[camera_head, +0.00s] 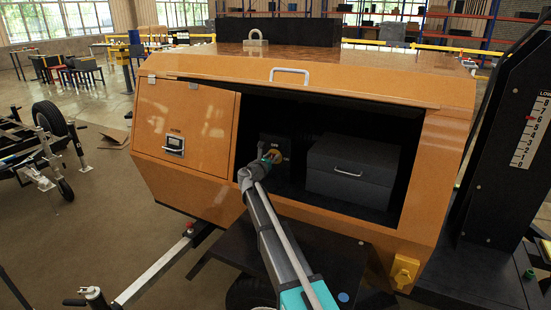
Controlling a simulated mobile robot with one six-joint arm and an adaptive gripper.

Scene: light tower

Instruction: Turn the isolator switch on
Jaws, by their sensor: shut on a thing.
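My arm reaches into the open compartment of the orange light tower cabinet (205,188). My gripper (266,160) is at the front of a small dark box (285,146) on the left side of the compartment. It is shut on a small yellowish round part with a bit of red, which I take to be the isolator switch (274,155). My gripper and wrist hide much of this part, and its turned position cannot be read.
A larger dark box with a handle (352,172) stands right of my gripper. A closed orange door with a latch (186,120) is to the left. The compartment's upper edge is above my arm. A black mast with a scale (508,130) stands at the right.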

